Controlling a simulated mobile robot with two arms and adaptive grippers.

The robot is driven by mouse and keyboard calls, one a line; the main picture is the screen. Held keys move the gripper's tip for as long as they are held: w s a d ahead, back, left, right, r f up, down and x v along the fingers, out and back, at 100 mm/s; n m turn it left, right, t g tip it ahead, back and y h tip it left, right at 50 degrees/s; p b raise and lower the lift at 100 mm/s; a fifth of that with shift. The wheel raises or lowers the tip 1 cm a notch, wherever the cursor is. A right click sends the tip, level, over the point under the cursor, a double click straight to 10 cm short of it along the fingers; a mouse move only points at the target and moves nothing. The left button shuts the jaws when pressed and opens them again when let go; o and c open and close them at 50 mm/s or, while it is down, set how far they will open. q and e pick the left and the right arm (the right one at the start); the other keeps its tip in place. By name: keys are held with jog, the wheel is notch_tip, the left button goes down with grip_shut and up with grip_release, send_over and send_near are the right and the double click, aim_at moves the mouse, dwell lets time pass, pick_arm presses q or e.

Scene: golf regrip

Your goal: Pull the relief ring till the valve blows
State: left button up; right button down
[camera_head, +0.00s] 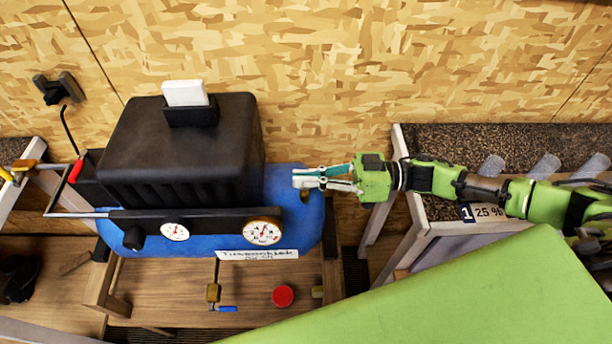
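The compressor has a blue tank (290,205) under a black housing (180,145). My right gripper (303,180) reaches in from the right, and its pale fingertips are over the right end of the blue tank. A small brownish fitting (305,196) shows just below the fingertips; I cannot tell whether it is the relief valve. The relief ring itself cannot be made out, and the fingertips may hide it. The fingers lie close together, but I cannot tell whether they hold anything. My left gripper is not in view.
A large gauge (262,232) and a small gauge (174,231) sit along the compressor's front. A brass valve with a blue lever (226,309) hangs below, beside a red round object (283,296). A speckled-top bench (440,140) stands right; a green surface (500,300) fills the lower right.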

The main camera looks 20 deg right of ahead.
jog(key=shift+r+p, duration=0.75)
jog(key=shift+p, duration=0.05)
jog(key=shift+f, duration=0.1)
jog(key=c, duration=2.3)
grip_release()
jog(key=shift+s, duration=0.1)
